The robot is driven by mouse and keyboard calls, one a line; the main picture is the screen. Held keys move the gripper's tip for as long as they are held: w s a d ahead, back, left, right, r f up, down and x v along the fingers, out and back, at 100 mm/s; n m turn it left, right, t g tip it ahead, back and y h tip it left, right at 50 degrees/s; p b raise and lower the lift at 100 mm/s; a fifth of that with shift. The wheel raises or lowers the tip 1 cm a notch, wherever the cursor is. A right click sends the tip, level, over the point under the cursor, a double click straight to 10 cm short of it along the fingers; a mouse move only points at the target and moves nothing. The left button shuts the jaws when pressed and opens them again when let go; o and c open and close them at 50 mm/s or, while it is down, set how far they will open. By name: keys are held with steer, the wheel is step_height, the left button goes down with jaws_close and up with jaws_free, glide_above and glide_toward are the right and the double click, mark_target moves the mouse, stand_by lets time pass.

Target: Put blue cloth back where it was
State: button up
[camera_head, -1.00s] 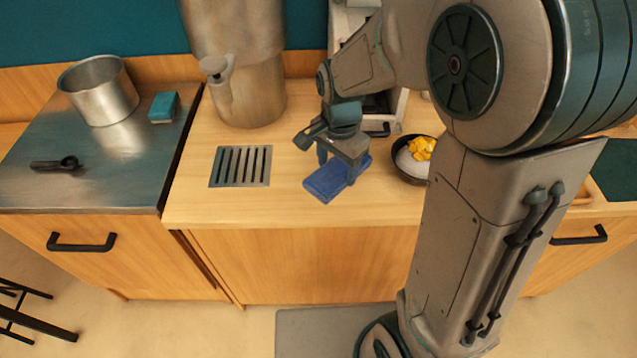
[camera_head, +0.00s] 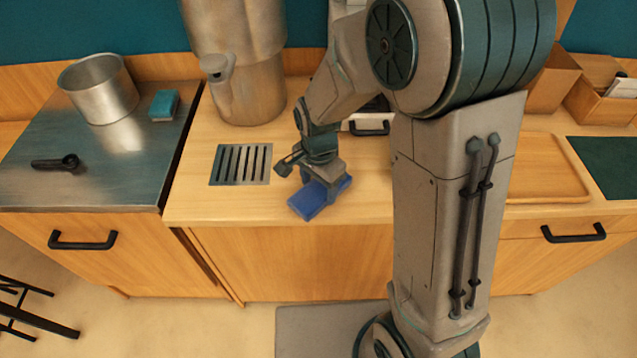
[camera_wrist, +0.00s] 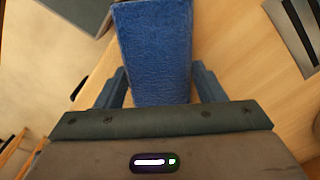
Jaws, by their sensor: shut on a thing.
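The blue cloth (camera_head: 309,203) is a folded block at the front of the wooden counter, right of the drain grate. My gripper (camera_head: 318,187) is over it, shut on it. In the wrist view the cloth (camera_wrist: 155,50) sits between the two fingers of my gripper (camera_wrist: 160,85) and reaches past their tips. I cannot tell whether the cloth touches the counter or is held just above it.
A slotted drain grate (camera_head: 241,164) lies left of the cloth. A large metal dispenser (camera_head: 245,70) stands behind. A steel counter (camera_head: 60,185) at left holds a pot (camera_head: 98,90), a teal sponge (camera_head: 164,105) and a black scoop (camera_head: 57,163). A wooden tray (camera_head: 545,170) lies at right.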

mark_target(319, 188)
steer(key=o, duration=1.1)
steer(key=shift+o, duration=0.2)
step_height(319, 188, up, 12)
steer(key=s+d+r+n+t, duration=0.3)
steer(key=s+d+n, duration=0.6)
steer(key=s+d, duration=0.3)
steer(key=shift+r, duration=0.3)
steer(key=shift+d, duration=0.1)
